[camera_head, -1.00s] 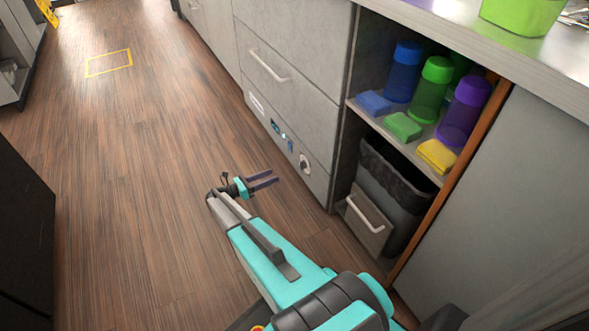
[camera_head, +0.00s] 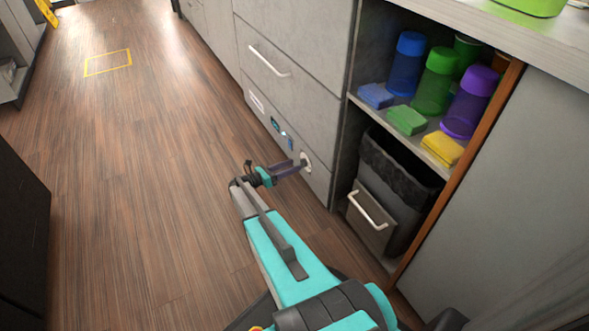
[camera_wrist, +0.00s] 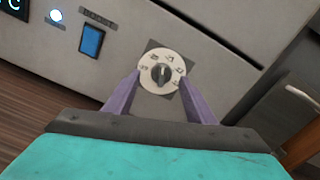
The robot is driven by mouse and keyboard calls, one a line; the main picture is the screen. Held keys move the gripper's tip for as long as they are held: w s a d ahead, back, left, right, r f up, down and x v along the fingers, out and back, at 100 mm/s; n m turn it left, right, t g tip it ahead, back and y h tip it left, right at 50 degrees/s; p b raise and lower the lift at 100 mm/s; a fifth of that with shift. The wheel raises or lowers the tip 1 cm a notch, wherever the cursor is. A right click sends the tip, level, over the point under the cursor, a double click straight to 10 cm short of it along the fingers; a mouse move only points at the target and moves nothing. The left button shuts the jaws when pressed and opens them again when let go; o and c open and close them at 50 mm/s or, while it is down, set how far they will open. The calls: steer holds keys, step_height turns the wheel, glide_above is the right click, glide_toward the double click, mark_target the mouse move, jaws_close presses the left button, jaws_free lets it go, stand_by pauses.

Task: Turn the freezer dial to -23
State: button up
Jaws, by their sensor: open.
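The freezer dial (camera_wrist: 162,72) is a round white disc with dark markings and a dark knob in its middle, set on a dark square plate on the grey panel. It also shows low on the cabinet front in the head view (camera_head: 306,162), partly hidden by my gripper. My gripper (camera_wrist: 158,92) is open, with its two purple fingers on either side of the dial's lower part in the wrist view. In the head view, my gripper (camera_head: 302,164) reaches the dial. I cannot tell whether the fingers touch it. The numbers are too small to read.
A blue switch (camera_wrist: 91,40) and a lit indicator (camera_wrist: 57,16) are left of the dial. A drawer handle (camera_head: 268,60) is above. An open shelf (camera_head: 420,122) with bottles and sponges and a bin (camera_head: 392,178) are to the right. The wooden floor (camera_head: 130,180) is clear at left.

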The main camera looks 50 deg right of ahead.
mark_target(303, 163)
steer(key=shift+b+x, duration=0.45)
steer(key=shift+x, duration=1.2)
steer(key=c, duration=1)
steer(key=shift+a, duration=0.6)
jaws_close()
steer(key=shift+d, duration=0.7)
